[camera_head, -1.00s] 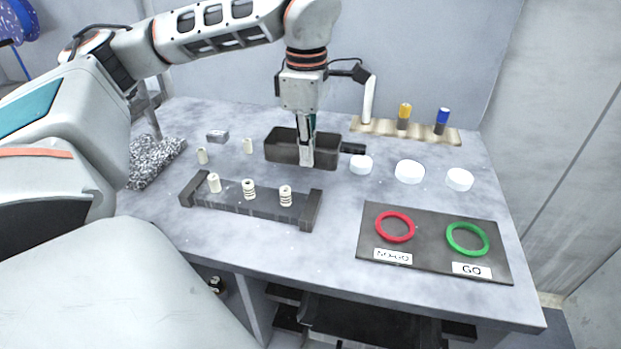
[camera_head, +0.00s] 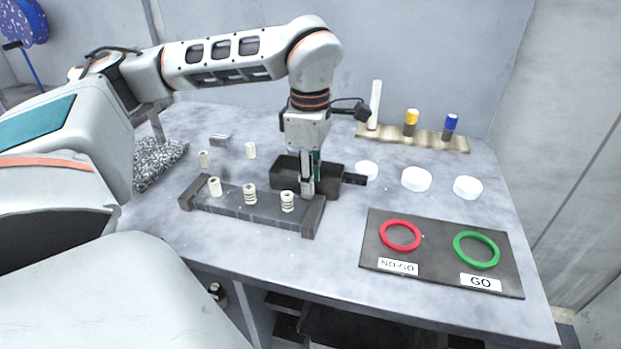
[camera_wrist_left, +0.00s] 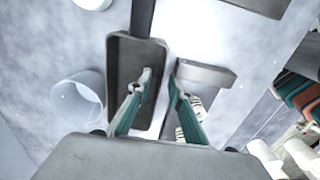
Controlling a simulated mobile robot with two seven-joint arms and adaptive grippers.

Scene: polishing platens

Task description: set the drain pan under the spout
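The drain pan (camera_head: 287,181) is a dark rectangular tray with a short handle on its right. It sits just behind the right end of the dark peg rack (camera_head: 230,208). In the left wrist view the pan (camera_wrist_left: 124,85) lies with its handle upward in the picture. My left gripper (camera_head: 307,190) points down at the pan's front wall. In the left wrist view its fingers (camera_wrist_left: 159,80) are apart, one over the pan's inside and one beyond the wall next to the rack. I cannot make out a spout. My right gripper is not in view.
The rack holds several ribbed pale pegs (camera_head: 250,193). White round caps (camera_head: 416,179) stand to the right. A dark board (camera_head: 440,255) with red and green rings lies front right. A tan holder (camera_head: 440,139) stands at the back. The front middle is clear.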

